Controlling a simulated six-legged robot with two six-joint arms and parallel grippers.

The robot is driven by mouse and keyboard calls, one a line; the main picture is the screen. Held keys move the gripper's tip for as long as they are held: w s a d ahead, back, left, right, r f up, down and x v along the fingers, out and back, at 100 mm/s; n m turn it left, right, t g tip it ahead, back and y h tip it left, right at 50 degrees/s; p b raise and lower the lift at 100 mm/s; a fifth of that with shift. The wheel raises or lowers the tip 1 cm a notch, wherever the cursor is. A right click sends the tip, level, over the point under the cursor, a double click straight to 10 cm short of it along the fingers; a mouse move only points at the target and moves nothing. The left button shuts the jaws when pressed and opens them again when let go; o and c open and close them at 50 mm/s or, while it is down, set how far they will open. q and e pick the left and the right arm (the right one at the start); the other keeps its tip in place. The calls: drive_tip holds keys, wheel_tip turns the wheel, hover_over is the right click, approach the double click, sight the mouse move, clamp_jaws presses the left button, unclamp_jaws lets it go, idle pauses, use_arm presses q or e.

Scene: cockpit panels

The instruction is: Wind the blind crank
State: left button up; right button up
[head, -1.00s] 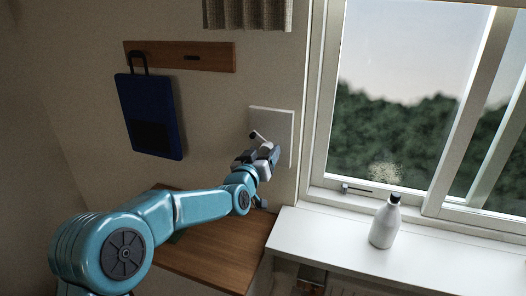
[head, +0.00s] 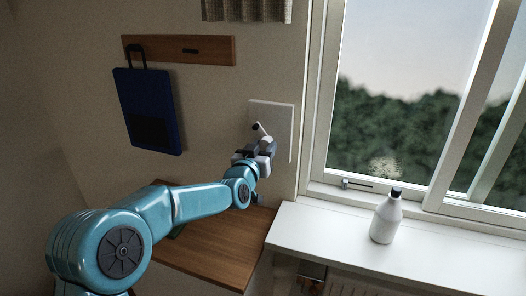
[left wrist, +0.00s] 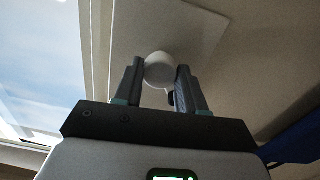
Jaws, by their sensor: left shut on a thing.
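The crank (head: 262,130), a thin white arm with a dark end, sits in front of a pale square plate (head: 284,117) on the wall left of the window. My left gripper (head: 264,150) is at the plate, just below the crank's dark end. In the left wrist view my left gripper (left wrist: 158,78) has its two dark fingers on either side of a round white part of the crank (left wrist: 158,66), shut on it. The plate (left wrist: 190,30) shows behind. A pleated grey blind (head: 247,10) hangs at the top edge. My right gripper is not in view.
A white bottle with a dark cap (head: 386,217) stands on the white sill (head: 330,240) to the right. A wooden desk top (head: 215,250) lies below my arm. A blue bag-like item (head: 148,110) hangs from a wooden rail (head: 180,49) at left.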

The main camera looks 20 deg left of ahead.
use_arm(q)
drive_tip(key=m+b, duration=0.1)
drive_tip(key=m, duration=0.2)
drive_tip(key=shift+r+m, duration=0.1)
drive_tip(key=shift+m, duration=0.2)
drive_tip(key=m, duration=0.4)
drive_tip(key=shift+r+m+b, duration=0.1)
drive_tip(key=shift+m+b, duration=0.2)
drive_tip(key=m, duration=0.6)
drive_tip(key=shift+p, duration=0.35)
drive_tip(key=m, duration=0.5)
drive_tip(key=shift+m+p, duration=0.35)
drive_tip(key=shift+m, duration=0.05)
drive_tip(key=o, duration=1)
drive_tip(key=shift+o, duration=0.2)
drive_tip(key=shift+d, duration=0.1)
drive_tip(key=shift+s, duration=0.1)
